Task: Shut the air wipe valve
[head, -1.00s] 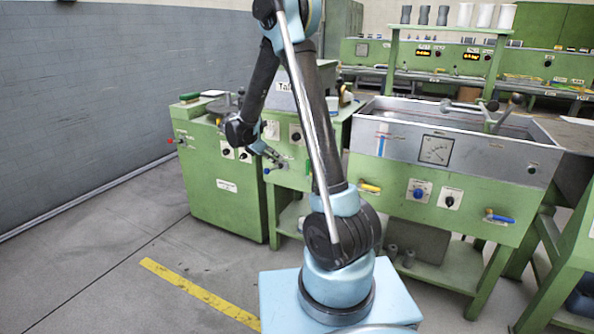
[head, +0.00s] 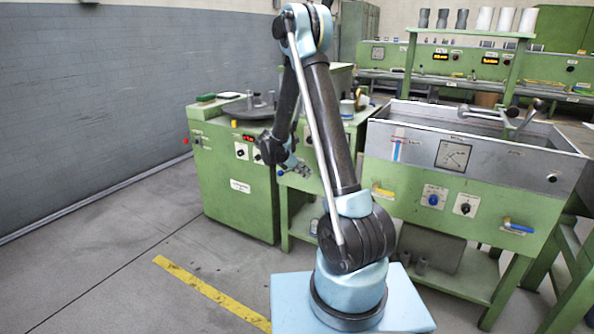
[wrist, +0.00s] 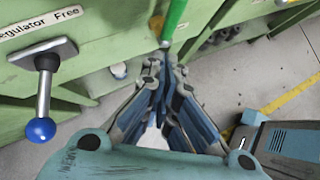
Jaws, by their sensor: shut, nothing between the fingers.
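My gripper (wrist: 168,95) is shut and empty in the wrist view. No air wipe label is readable, so I cannot tell which control is that valve. A lever with a blue ball (wrist: 40,129) hangs down left of the gripper, below a label ending "egulator Free". In the head view my gripper (head: 300,168) is in front of the middle green machine, partly hidden by my arm. The right machine has a yellow-handled valve (head: 383,191) and a blue-handled valve (head: 517,226).
A green cabinet (head: 235,175) stands left of the middle machine. The right machine carries a grey metal trough (head: 480,150) with a gauge (head: 453,155). Open floor with a yellow stripe (head: 210,292) lies at front left, beside the grey wall (head: 130,90).

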